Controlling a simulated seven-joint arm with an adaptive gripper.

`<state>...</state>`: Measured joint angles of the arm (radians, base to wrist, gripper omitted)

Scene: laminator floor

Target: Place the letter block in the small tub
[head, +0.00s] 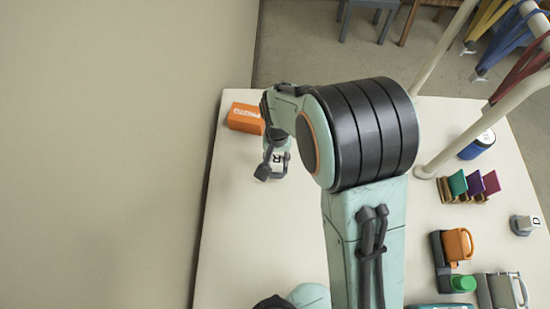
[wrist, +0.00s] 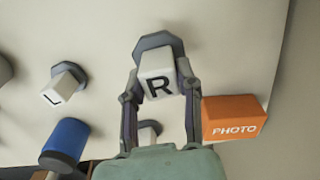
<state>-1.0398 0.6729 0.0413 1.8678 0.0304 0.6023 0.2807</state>
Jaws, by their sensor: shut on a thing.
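A white letter block marked R (wrist: 157,82) is between the fingers of my gripper (wrist: 160,92) in the wrist view. My gripper is shut on it. A grey eight-sided part (wrist: 154,44) shows just beyond the block; I cannot tell whether it belongs to the block. In the head view my gripper (head: 273,160) is at the left side of the table, just below the orange PHOTO box, with the R block (head: 280,160) in it. Its height above the table is unclear. I cannot surely pick out the small tub in either view.
The orange PHOTO box (head: 246,118) is close to my gripper. At the right are a blue cylinder (head: 476,146), a rack with coloured cards (head: 465,196), a block marked D (head: 535,221) and an orange-handled item (head: 458,245). An L block (wrist: 60,90) shows in the wrist view.

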